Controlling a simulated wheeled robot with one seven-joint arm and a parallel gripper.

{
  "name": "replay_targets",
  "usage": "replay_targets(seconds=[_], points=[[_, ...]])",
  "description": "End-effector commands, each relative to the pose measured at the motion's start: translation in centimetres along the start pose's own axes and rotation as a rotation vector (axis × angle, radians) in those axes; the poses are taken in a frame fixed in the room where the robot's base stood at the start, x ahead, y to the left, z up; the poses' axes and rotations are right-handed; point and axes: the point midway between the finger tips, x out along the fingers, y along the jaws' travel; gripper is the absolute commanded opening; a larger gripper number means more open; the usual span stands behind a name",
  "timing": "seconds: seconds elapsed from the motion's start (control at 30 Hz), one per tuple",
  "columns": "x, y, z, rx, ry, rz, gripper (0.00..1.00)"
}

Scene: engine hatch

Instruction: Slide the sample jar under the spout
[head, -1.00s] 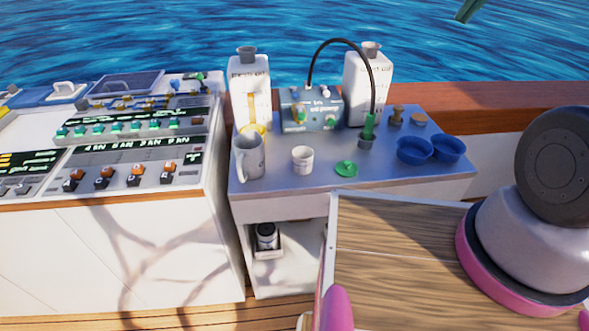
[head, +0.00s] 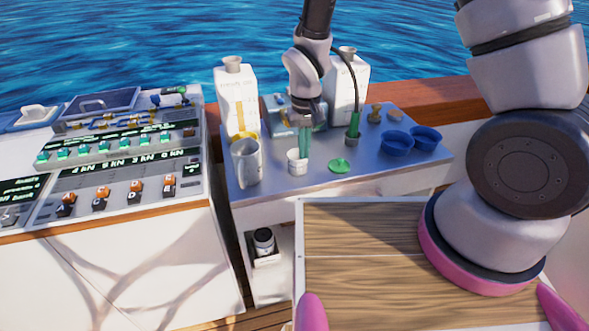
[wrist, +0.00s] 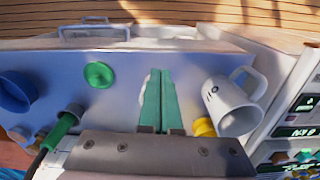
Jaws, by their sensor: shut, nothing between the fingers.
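A small white jar (head: 293,167) stands upright on the grey-blue counter. A green round lid (head: 340,166) lies to its right; it also shows in the wrist view (wrist: 99,75). My gripper (head: 305,155) points down at the jar with its green fingers together and empty. In the head view the fingers overlap the jar's right side; I cannot tell whether they touch it. In the wrist view the fingers (wrist: 160,75) hide most of the jar. A black hose with a green nozzle (head: 353,127) stands to the right. The pump box (head: 278,112) is partly hidden behind my gripper.
A grey mug (head: 246,163) stands left of the jar. Two blue bowls (head: 397,142) sit at the right. White bottles (head: 236,98) stand at the back. A dark-lidded jar (head: 263,240) is on the shelf below. The counter's front strip is clear.

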Motion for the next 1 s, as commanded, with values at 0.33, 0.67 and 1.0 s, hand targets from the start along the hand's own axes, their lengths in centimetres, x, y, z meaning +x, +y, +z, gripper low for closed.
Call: replay_targets(seconds=[0.33,0.67,1.0], points=[[4.9,0.0,0.2,-0.003,-0.007,0.004,0.00],[10.2,0.0,-1.1,0.002,0.001,0.000,0.00],[10.1,0.0,-3.9,-0.002,-0.001,0.001,0.00]])
